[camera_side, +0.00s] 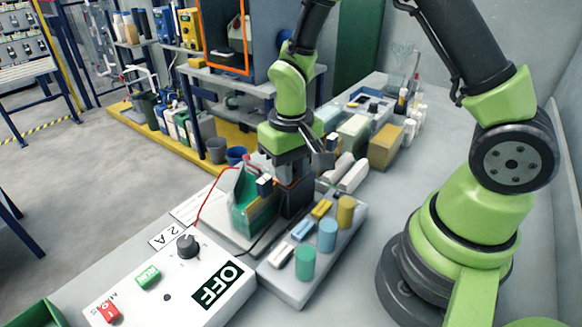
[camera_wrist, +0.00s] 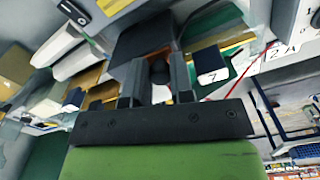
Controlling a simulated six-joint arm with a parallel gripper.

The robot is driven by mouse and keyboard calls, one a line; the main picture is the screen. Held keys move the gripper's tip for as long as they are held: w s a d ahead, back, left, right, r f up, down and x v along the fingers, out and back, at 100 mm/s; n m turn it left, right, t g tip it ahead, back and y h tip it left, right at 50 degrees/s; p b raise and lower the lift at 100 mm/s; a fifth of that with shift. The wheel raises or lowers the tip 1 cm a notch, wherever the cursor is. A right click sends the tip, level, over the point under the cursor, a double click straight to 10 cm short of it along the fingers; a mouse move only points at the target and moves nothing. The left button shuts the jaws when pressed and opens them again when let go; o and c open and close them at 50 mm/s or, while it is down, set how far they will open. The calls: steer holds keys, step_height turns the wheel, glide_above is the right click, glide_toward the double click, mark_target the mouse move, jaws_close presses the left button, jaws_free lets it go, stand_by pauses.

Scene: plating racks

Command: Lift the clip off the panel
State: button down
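My gripper (camera_side: 296,178) points down beside a glass tank (camera_side: 252,212) of green liquid, over a dark block-like thing (camera_side: 297,201). In the wrist view its two grey fingers (camera_wrist: 158,78) stand apart. A small dark rounded piece (camera_wrist: 160,72), perhaps the clip, shows between them; I cannot tell if they touch it. A flat dark surface (camera_wrist: 143,42), perhaps the panel, lies beyond the fingertips. The tank's green side (camera_wrist: 212,28) shows right of the fingers. The clip and panel are hard to make out in the side view.
A red wire (camera_side: 205,203) loops to the tank. A control box (camera_side: 175,285) reading OFF and a tray (camera_side: 300,290) of coloured cylinders stand in front. White bottles (camera_side: 352,175) lie behind the gripper.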

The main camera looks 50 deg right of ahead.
steer(key=shift+d, duration=2)
steer(key=c, duration=1.3)
jaws_free()
steer(key=shift+o, duration=0.2)
step_height(320, 180, up, 10)
